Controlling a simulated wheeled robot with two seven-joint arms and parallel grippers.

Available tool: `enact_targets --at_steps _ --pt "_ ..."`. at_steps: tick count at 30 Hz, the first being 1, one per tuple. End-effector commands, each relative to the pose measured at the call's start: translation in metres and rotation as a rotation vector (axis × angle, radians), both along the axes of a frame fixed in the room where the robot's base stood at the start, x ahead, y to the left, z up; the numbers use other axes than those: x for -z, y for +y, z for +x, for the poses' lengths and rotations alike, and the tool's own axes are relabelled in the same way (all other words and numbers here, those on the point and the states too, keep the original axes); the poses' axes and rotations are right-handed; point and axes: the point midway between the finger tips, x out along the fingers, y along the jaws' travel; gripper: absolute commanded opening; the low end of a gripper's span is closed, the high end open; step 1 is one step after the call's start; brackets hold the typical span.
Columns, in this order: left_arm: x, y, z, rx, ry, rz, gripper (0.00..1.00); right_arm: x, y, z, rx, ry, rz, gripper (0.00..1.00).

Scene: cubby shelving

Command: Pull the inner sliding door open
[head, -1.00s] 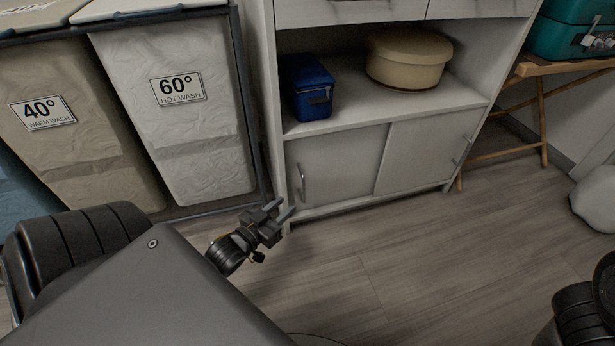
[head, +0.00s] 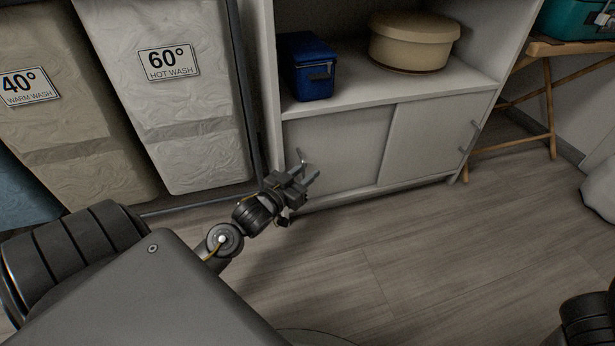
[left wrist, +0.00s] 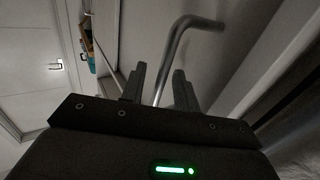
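The low white cabinet has two sliding doors. The left door (head: 340,150) looks set slightly behind the right door (head: 430,140). The left door's metal bar handle (head: 301,157) is near its left edge, partly hidden by my left gripper (head: 308,175). In the left wrist view, the handle (left wrist: 174,48) runs down between the two spread fingers of my left gripper (left wrist: 160,88). The fingers are open around the bar, with gaps visible beside it. Both doors look closed. My right gripper is not in view.
A blue box (head: 307,68) and a round beige container (head: 412,42) sit on the shelf above the doors. Laundry bags (head: 165,95) stand left of the cabinet. A wooden folding stand (head: 540,95) is at right. The floor in front is clear.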

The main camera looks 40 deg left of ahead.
Motion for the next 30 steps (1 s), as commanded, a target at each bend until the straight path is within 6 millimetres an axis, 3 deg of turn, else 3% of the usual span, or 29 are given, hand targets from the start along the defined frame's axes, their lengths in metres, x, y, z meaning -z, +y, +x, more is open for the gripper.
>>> enact_targets --at_steps 12,20,30 --pt "-0.0003 -0.0001 0.0104 0.000 0.002 0.000 0.31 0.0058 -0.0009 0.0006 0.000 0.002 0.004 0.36" --pt "-0.0002 0.0000 0.0102 -0.001 0.001 0.000 0.00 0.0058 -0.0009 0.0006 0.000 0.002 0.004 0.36" --pt "-0.0008 0.0003 0.0104 -0.002 0.001 -0.001 0.00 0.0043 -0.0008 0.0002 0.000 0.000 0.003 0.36"
